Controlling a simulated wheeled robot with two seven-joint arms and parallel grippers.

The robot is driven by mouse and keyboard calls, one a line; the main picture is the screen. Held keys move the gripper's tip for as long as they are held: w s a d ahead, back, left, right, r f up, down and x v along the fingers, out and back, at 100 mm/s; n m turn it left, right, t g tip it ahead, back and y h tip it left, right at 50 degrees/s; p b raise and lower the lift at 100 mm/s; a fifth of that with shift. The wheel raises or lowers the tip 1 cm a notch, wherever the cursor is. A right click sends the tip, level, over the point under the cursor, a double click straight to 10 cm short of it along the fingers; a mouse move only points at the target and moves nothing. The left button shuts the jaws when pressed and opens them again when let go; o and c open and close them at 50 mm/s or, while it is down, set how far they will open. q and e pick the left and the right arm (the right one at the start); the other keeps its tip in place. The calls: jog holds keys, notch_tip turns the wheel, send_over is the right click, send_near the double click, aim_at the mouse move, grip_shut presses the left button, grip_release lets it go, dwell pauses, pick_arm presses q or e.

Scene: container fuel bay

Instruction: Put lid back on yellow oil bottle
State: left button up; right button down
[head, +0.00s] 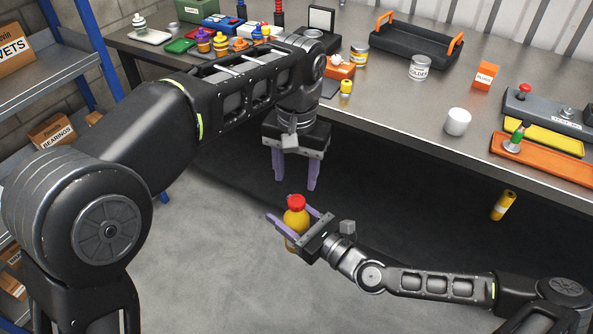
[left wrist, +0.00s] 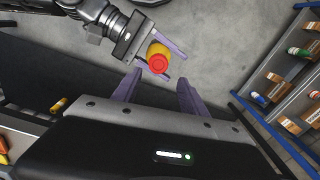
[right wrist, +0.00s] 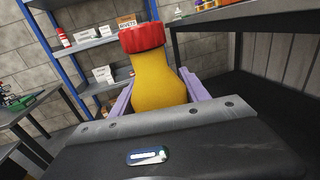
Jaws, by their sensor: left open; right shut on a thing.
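The yellow oil bottle (head: 295,220) is upright between the fingers of my right gripper (head: 289,214), which is shut on its body. It is held above the floor in front of the bench. A red lid (head: 296,201) sits on top of the bottle; in the right wrist view the lid (right wrist: 142,38) covers the mouth and looks level with the neck. How tight it is cannot be told. My left gripper (head: 295,184) is open and empty, fingers pointing down, just above and behind the bottle. The left wrist view shows the bottle (left wrist: 157,48) beyond its fingertips.
The bench (head: 400,104) carries a black tray (head: 408,47), a solder tin (head: 420,68), a white cup (head: 458,121), an orange plugs box (head: 486,75) and several small bottles. A yellow cylinder (head: 503,206) shows below the bench edge. Shelves (head: 40,85) stand at left. The floor ahead is clear.

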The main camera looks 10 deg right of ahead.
aim_at(297, 200)
pick_arm(q)
jog(key=n, duration=0.2)
jog(key=shift+s+r+n, duration=0.2)
jog(key=shift+r+n, duration=0.1)
jog(key=shift+n, duration=0.1)
jog(key=shift+f, duration=4.05)
grip_shut()
jog(key=shift+o, duration=0.9)
grip_release()
